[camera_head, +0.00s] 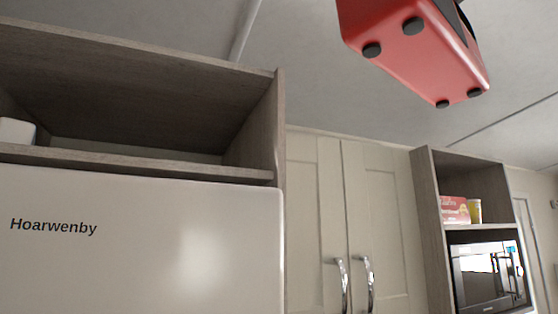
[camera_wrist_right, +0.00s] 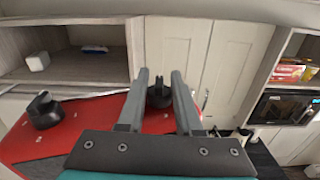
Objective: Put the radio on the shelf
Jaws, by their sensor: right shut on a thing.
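The red radio (camera_head: 405,50) hangs high at the upper right of the head view. Its underside with several round black feet faces me, and its top is cut off by the frame edge. The red radio (camera_wrist_right: 75,128) also spans the lower left of the right wrist view. My right gripper (camera_wrist_right: 159,78) has its two fingers at the radio, with a black part of it between them; the exact contact is hidden. The open wooden shelf (camera_head: 150,165) above the fridge is at the left, with the radio apart from it. It also shows in the right wrist view (camera_wrist_right: 90,72).
A white object (camera_head: 17,131) stands at the shelf's left end; a small blue and white item (camera_wrist_right: 94,49) lies further back. The fridge (camera_head: 140,240) is below. Cupboard doors (camera_head: 318,215), a microwave (camera_head: 488,275) and a red box (camera_head: 454,209) are to the right.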

